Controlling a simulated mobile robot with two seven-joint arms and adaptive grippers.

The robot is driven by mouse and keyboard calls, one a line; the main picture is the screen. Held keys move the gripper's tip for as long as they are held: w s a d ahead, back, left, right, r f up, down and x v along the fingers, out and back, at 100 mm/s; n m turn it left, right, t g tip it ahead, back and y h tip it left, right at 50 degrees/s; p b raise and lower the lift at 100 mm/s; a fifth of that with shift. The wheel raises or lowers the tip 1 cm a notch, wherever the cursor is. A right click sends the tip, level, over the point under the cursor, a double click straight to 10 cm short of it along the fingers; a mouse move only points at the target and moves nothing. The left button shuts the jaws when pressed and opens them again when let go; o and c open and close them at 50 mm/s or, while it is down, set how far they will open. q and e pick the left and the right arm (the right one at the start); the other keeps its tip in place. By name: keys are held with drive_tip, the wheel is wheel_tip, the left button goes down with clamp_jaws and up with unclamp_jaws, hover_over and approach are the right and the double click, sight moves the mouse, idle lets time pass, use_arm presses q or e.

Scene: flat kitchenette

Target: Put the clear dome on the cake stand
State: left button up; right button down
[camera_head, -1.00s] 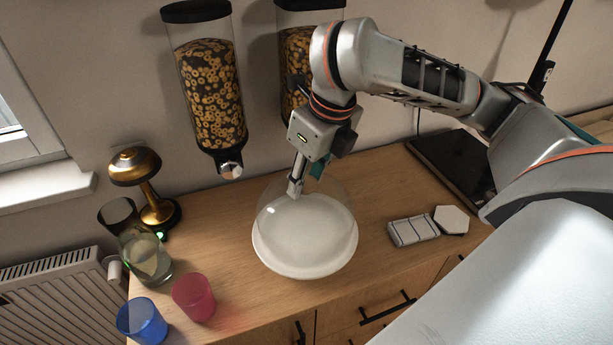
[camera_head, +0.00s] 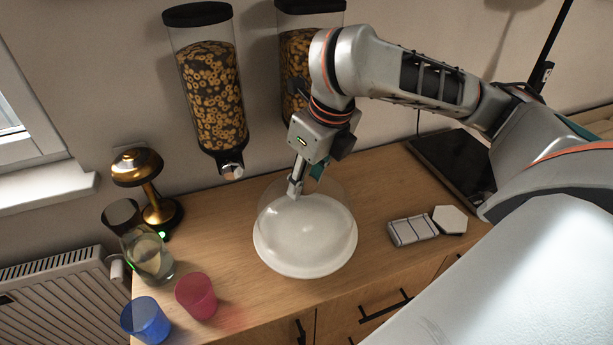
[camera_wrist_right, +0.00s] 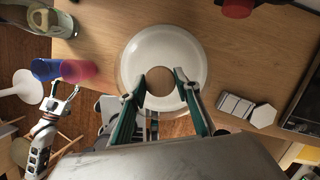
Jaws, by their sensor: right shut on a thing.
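The white round cake stand (camera_head: 305,262) is on the wooden counter; it also shows in the wrist view (camera_wrist_right: 132,50). The clear dome (camera_head: 340,194) is over its plate and hard to make out. I cannot tell whether its rim touches the plate. My right gripper (camera_head: 295,190) comes down from above, shut on the dome's top knob. In the wrist view its fingers (camera_wrist_right: 160,84) are on either side of the round brown knob (camera_wrist_right: 160,78). My left gripper (camera_wrist_right: 66,97) shows small at the lower left of the wrist view; its jaw state is unclear.
Blue cup (camera_head: 146,320), pink cup (camera_head: 196,296), glass jug (camera_head: 150,258) and brass lamp (camera_head: 150,190) stand at left. Cereal dispensers (camera_head: 212,95) hang behind. White tiles (camera_head: 413,230) and a dark hob (camera_head: 455,165) are at right. Bare counter surrounds the stand.

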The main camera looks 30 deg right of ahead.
drive_tip(key=shift+f, duration=0.55)
idle(0.9)
drive_tip(key=c, duration=1.4)
unclamp_jaws()
drive_tip(key=shift+r, duration=0.1)
drive_tip(key=shift+v, duration=5.95)
